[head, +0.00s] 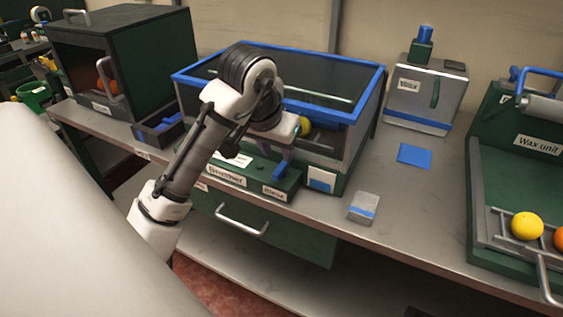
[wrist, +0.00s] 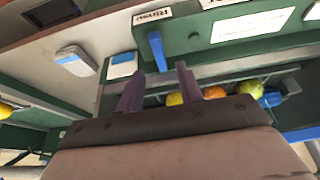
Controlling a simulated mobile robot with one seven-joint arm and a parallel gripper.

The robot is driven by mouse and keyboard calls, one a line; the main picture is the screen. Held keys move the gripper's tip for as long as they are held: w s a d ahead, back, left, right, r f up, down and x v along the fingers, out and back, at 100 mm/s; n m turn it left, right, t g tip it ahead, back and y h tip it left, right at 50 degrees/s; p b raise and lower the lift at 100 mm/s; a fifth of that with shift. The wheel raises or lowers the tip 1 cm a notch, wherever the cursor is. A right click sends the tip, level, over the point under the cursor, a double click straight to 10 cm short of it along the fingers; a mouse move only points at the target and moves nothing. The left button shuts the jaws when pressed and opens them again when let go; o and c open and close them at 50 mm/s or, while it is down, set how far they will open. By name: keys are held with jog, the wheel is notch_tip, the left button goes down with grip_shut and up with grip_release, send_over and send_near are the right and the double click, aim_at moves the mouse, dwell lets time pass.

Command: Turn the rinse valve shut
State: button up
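The rinse valve is a blue lever (head: 281,169) on the green front panel of the washer (head: 227,167), beside the "Rinse" label (head: 275,192). In the wrist view the lever (wrist: 156,50) hangs from the green panel, its lower end near the gap between my fingertips. My gripper (wrist: 160,75) is open, its two dark fingers apart, one to each side of the lever in the picture. I cannot tell whether either finger touches it. In the head view my gripper is just above the lever, partly hidden by my wrist.
The blue-rimmed glass tank (head: 345,107) rises behind the panel, with several fruits inside, including an orange one (wrist: 214,92). A grey block with a blue stripe (head: 364,207) lies on the counter to the right. The wax unit (head: 510,237) stands farther right.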

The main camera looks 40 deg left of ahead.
aim_at(282, 165)
jog(key=shift+x, duration=2.75)
grip_shut()
